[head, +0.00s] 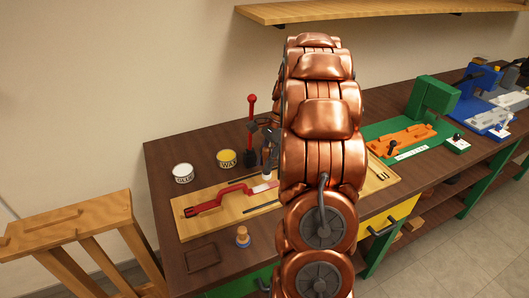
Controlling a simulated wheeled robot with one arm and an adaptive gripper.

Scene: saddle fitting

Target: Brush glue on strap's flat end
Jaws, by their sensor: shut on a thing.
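A red strap (212,203) lies on a light wooden board (190,229) on the dark bench. My gripper (267,158) is above that end, mostly hidden behind my copper arm. It is shut on a thin upright tool, seemingly the brush (267,174), whose tip is at or just above the pale patch. I cannot tell whether it touches. A small jar with a wooden top (242,236) stands in front of the board.
A white can (183,173) and a yellow can (227,159) stand behind the board. A red-knobbed lever tool (250,105) rises near them. An empty dark tray (203,257) lies front left. A green station with an orange block (402,139) is at right. A shelf (370,9) hangs above.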

